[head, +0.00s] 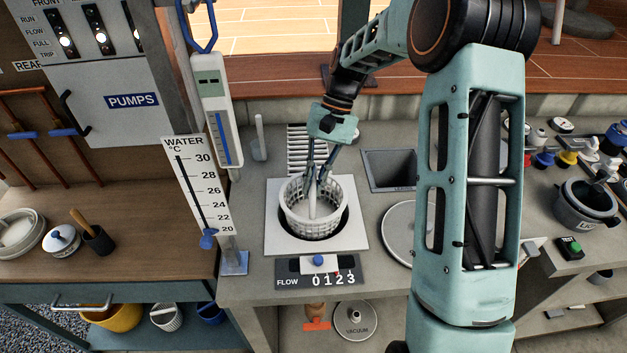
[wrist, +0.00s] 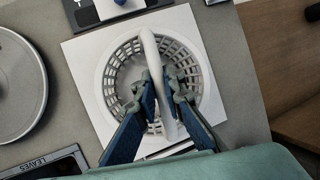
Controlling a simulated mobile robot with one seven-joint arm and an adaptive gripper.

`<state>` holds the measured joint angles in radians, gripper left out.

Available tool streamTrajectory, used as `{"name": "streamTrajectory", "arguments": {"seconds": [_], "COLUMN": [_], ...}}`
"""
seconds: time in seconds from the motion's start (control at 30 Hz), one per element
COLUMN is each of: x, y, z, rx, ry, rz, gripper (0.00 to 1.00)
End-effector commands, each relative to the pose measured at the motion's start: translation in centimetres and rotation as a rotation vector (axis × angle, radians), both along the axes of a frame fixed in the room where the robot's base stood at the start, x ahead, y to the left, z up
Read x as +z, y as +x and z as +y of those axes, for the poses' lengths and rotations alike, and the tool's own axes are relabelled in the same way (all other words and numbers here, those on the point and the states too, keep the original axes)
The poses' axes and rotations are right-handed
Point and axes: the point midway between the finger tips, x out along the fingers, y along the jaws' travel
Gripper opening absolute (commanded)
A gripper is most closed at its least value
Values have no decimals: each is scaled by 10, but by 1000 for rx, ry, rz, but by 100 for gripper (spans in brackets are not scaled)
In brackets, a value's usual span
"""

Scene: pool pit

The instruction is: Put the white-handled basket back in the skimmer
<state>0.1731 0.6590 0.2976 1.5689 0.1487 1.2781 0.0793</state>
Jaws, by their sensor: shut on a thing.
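The white-handled basket (head: 297,206) is a white lattice basket with an upright white handle (wrist: 148,50). My gripper (head: 318,176) is shut on the handle from above; in the wrist view my gripper's blue fingers (wrist: 163,84) lie on both sides of it. The skimmer is a round dark opening in a square white plate (head: 275,242) on the grey counter. The basket is over this opening, with a dark crescent showing to its right and below it. The basket's bottom is hidden, so I cannot tell how deep it sits.
A rectangular bin (head: 390,170) and a round lid (head: 399,222) are to the right. A tall water thermometer (head: 200,185) and a grey post (head: 259,138) stand to the left.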

Motion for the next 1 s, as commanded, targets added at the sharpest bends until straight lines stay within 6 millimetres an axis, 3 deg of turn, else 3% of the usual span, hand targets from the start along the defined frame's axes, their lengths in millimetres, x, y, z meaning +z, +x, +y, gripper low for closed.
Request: {"name": "streamTrajectory", "arguments": {"seconds": [1.0], "x": [-40], "y": [0], "z": [0], "rx": [0], "ry": [0], "rz": [1], "gripper": [0]}}
